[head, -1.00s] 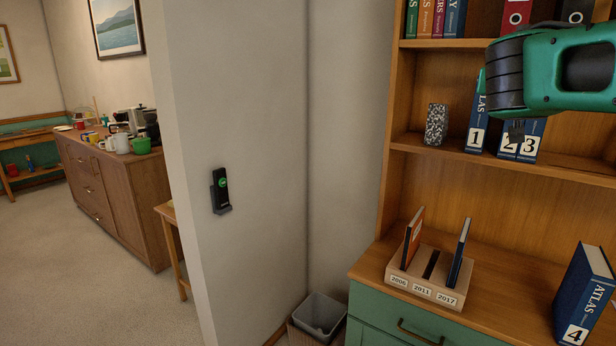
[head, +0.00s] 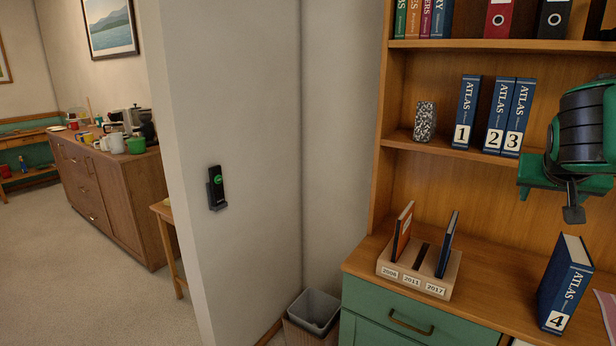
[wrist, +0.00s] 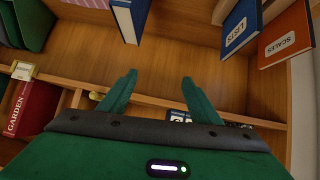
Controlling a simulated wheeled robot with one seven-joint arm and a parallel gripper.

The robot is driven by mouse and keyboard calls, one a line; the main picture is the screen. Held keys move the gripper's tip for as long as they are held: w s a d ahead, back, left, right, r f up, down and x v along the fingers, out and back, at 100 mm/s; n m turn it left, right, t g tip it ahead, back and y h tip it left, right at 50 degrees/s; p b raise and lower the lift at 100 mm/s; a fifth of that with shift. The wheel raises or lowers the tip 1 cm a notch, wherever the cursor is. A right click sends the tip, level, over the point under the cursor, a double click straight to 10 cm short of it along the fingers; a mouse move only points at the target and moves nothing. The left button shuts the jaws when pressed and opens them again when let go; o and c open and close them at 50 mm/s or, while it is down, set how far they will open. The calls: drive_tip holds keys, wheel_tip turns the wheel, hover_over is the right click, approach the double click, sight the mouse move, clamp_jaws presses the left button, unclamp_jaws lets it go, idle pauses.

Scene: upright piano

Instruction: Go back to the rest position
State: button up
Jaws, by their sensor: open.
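My gripper (head: 572,200) is at the right of the head view, in front of the bookcase and above the blue Atlas 4 volume. In the wrist view its two fingers (wrist: 159,80) are spread apart with nothing between them. The fingers touch no book that I can see. In the head view, Atlas 1 (head: 466,112), Atlas 2 (head: 498,116) and Atlas 3 (head: 519,118) stand upright on the middle shelf. Atlas 4 (head: 566,284) stands on the cabinet top at the right.
A wooden slotted holder (head: 416,278) with an orange book (head: 403,232) and a dark blue book (head: 447,244) sits on the green cabinet (head: 375,325). A speckled bookend (head: 425,121) stands left of Atlas 1. A waste bin (head: 316,312) is on the floor. Open floor (head: 90,265) lies left.

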drive_tip(key=s+a+f+g+y, duration=0.3)
drive_tip(key=s+f, duration=0.6)
drive_tip(key=s, duration=0.4)
drive_tip(key=s+a+f+g+y, duration=0.4)
drive_tip(key=s+f, duration=0.5)
drive_tip(key=s, duration=0.4)
drive_tip(key=shift+a+f+g, duration=0.3)
drive_tip(key=shift+a+g, duration=0.1)
drive_tip(key=shift+a, duration=0.1)
